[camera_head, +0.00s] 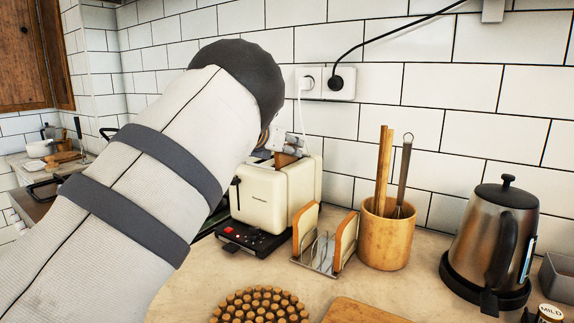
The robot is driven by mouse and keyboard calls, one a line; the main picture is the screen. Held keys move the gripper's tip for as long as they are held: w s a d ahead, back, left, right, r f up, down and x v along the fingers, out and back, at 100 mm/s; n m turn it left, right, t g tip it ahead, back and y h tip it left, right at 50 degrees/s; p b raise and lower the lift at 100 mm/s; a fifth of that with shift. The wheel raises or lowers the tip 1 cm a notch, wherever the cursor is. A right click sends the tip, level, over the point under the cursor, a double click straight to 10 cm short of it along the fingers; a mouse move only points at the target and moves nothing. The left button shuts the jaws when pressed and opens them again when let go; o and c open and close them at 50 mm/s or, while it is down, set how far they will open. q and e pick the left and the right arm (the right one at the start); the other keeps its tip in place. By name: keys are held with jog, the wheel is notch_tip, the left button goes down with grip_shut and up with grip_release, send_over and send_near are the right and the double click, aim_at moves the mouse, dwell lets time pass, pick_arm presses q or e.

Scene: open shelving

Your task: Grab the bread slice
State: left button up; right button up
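My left arm reaches across from the left and its dark end hides much of the toaster's surroundings. My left gripper (287,144) shows only in part, just above the cream toaster (262,205). A brown bread slice (286,159) shows at the toaster's top, right below the gripper. I cannot tell whether the fingers touch it, or whether they are open or shut. Two more bread slices stand upright in a metal toast rack (322,254): one on the left (304,228) and one on the right (346,240). My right gripper is not in view.
A wooden utensil holder (385,238) with sticks and a whisk stands right of the rack. A steel kettle (490,235) is farther right. A round wooden trivet (260,305) and a board (362,312) lie in front. Wall plugs and cords (325,83) are behind the toaster.

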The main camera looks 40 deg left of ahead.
pick_arm(q)
grip_shut()
